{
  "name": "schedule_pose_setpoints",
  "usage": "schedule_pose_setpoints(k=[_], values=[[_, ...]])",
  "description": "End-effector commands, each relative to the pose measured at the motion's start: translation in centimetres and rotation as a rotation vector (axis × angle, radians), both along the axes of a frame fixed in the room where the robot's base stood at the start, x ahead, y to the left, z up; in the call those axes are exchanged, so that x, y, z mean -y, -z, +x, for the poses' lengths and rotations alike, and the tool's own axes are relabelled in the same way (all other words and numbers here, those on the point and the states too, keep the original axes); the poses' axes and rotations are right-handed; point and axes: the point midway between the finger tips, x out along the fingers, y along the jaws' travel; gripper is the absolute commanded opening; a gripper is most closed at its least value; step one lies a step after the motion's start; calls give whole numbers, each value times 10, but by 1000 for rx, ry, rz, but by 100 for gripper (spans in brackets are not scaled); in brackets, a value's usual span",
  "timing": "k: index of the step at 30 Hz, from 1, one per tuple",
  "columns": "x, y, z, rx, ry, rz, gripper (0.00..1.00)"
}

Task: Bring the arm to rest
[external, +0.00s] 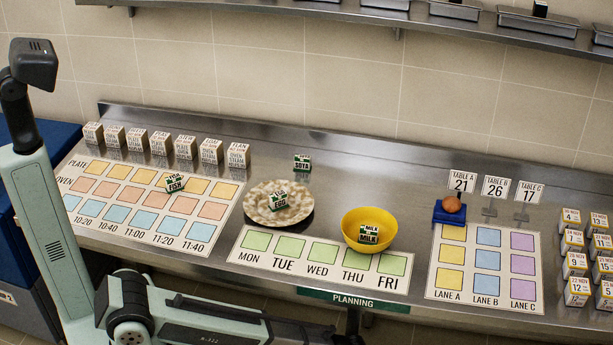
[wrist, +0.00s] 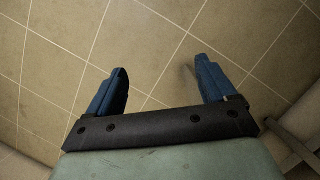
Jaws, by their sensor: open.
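My gripper (wrist: 162,68) shows in the wrist view with its two blue fingers spread wide apart. Nothing is between them; beyond the fingertips there is only a beige tiled surface. In the external view my arm lies low along the bottom edge, in front of the counter. Its far end is dark and partly cut off by the frame, so the fingers cannot be made out there.
The steel counter (external: 340,180) holds a speckled plate (external: 296,216) with an egg box, a yellow bowl (external: 353,226) with a milk box, a fish box (external: 175,183), a soya box (external: 302,163) and a blue tray (external: 449,218) with a round brown item. Several label blocks stand at both ends.

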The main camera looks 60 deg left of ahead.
Motion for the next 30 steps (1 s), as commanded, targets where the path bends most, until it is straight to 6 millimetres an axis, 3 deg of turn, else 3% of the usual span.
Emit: schedule_pose_setpoints(k=[1, 9, 15, 18, 23, 30], values=[[-17, 3, -25, -20, -9, 5, 84], [-81, 19, -130, -116, -43, 25, 84], [-116, 19, -209, -189, -66, 28, 84], [-126, 16, -240, -218, -74, 26, 84], [-134, 13, -270, -248, -83, 23, 84], [-135, 13, -272, -249, -83, 24, 84]])
